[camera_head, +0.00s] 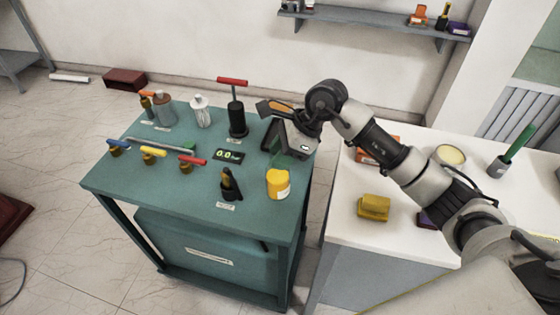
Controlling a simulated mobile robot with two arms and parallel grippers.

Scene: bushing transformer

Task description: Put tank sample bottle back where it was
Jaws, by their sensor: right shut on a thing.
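My right gripper (280,143) is over the right rear part of the green bench (165,194), behind and above a yellow jar (278,185). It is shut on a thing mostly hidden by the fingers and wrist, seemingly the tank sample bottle. An orange-tan piece with dark edges (275,108) shows beside the wrist; I cannot tell whether it belongs to the held thing. A dark bottle (229,184) stands upright behind a label near the bench's front. My left gripper is not in view.
A dark cylinder with a red T-handle (237,117) stands just left of my gripper. The white table (350,238) on the right holds a yellow block (374,207).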

